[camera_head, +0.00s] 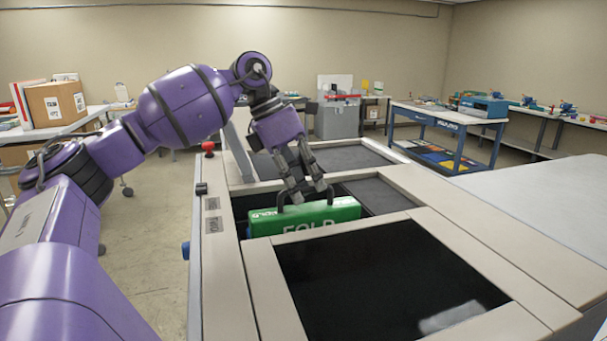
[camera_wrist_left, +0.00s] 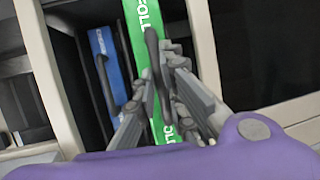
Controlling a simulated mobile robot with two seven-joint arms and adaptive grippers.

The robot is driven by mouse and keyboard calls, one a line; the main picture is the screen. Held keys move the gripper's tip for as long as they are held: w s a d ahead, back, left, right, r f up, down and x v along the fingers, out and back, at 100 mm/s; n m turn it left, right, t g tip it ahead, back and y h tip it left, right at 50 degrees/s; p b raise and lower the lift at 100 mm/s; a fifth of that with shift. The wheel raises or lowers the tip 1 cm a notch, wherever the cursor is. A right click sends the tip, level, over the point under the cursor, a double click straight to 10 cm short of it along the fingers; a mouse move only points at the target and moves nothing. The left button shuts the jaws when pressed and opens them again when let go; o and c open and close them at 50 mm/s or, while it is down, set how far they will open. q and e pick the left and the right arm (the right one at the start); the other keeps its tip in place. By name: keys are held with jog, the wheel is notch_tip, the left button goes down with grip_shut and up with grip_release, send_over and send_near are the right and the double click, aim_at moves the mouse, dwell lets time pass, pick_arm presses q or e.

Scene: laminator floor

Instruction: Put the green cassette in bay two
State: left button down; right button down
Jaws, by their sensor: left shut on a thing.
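In the left wrist view, the green cassette (camera_wrist_left: 142,40) runs between the fingers of the left gripper (camera_wrist_left: 158,92). A blue cassette (camera_wrist_left: 106,62) with its own dark handle stands beside it in the dark opening. How deep the green cassette sits is hidden. I cannot read which bay is numbered two. My right gripper is not in view.
A pale frame (camera_head: 262,290) surrounds the openings. A dark panel (camera_head: 385,280) lies in front and a grey panel (camera_head: 378,196) beside the middle opening. Small label plates (camera_head: 213,224) and a red knob (camera_head: 208,147) are on the left rail. A blue cart (camera_head: 447,120) stands behind.

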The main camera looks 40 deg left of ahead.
aim_at(303, 225)
pick_arm(q)
jog(key=shift+f, duration=4.95)
jog(key=c, duration=1.8)
grip_release()
jog(key=shift+o, duration=0.3)
jog(key=v, duration=1.2)
